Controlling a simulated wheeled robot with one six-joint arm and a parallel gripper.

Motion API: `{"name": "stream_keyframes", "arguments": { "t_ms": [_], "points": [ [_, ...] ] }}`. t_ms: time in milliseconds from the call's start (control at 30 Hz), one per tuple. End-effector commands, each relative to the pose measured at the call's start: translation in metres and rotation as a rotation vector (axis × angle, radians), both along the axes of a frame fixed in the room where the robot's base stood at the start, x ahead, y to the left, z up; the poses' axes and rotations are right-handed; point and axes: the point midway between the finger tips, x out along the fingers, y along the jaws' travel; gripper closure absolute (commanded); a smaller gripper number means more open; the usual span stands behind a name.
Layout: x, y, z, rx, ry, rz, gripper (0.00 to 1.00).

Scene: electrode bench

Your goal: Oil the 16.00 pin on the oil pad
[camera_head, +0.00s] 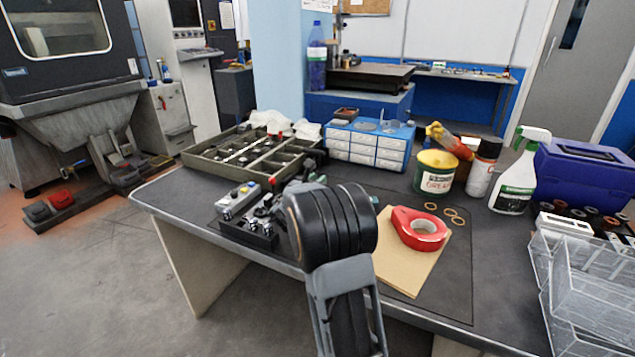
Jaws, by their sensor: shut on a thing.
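My black and grey arm (345,290) rises in the front middle of the head view. Its thick black joint covers part of the bench. I cannot make out my gripper or its fingertips, which seem hidden behind the arm. I cannot pick out the 16.00 pin. No oil pad can be told for certain.
A compartment tray (205,168) stands at the back left, beside a blue cabinet with white drawers (350,150). A red tape roll (419,229) lies on brown card (400,278). A grease tin (436,172), spray bottle (518,175), blue case (585,175) and clear bins (590,285) stand right.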

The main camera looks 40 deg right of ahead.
Motion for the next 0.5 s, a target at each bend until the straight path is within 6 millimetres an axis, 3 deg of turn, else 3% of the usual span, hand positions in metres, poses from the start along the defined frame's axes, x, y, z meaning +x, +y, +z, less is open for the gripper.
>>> {"name": "stream_keyframes", "arguments": {
  "t_ms": [500],
  "points": [
    [0.0000, 0.0000, -0.0054, 0.000, 0.000, 0.000, 1.00]
  ]
}}
